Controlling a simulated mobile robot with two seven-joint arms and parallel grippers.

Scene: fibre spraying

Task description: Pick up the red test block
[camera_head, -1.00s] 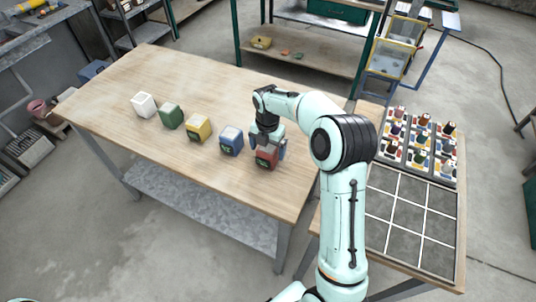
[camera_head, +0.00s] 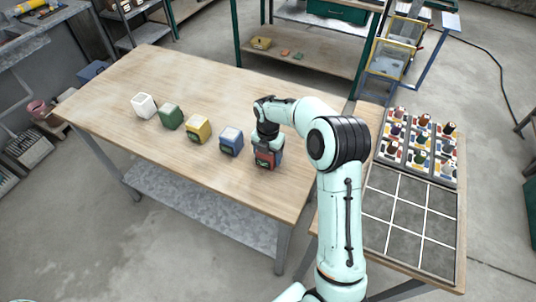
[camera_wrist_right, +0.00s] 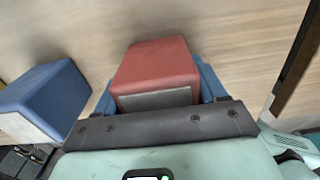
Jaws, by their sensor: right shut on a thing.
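The red test block (camera_head: 264,160) is at the right end of a row of blocks on the wooden table. It also shows in the right wrist view (camera_wrist_right: 157,68), red with a grey face towards the camera. My right gripper (camera_head: 268,151) reaches down over it from above and is shut on it. In the right wrist view its blue fingers (camera_wrist_right: 210,80) show at both sides of the block. I cannot tell whether the block is clear of the table top. My left gripper is not in view.
A blue block (camera_head: 231,141) stands close left of the red one, then yellow (camera_head: 198,129), green (camera_head: 170,116) and white (camera_head: 144,105) blocks. The table (camera_head: 200,85) is clear behind them. At right, a side table holds spools (camera_head: 422,145) and a grey gridded panel (camera_head: 408,222).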

